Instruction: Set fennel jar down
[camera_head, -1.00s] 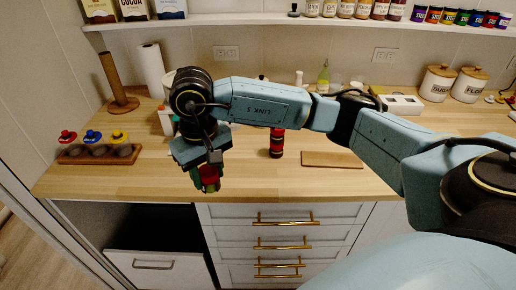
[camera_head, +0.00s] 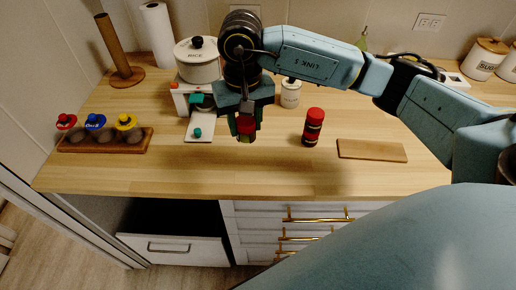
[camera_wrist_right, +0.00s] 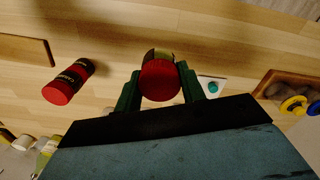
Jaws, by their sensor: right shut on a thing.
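My right gripper (camera_head: 246,134) points down over the wooden counter (camera_head: 200,172), shut on a small jar with a red lid (camera_head: 246,121). I take it for the fennel jar, though its label cannot be read. In the right wrist view the red lid (camera_wrist_right: 160,81) sits between the two green fingers (camera_wrist_right: 160,92). I cannot tell how far its base is from the counter. A second red-lidded jar with a black label (camera_head: 313,127) stands upright to the right, apart from the gripper; it also shows in the wrist view (camera_wrist_right: 68,83). My left gripper is out of view.
A wooden board (camera_head: 371,151) lies right of the standing jar. A wooden rack (camera_head: 72,144) with colourful-topped pieces is at left. The counter front is clear.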

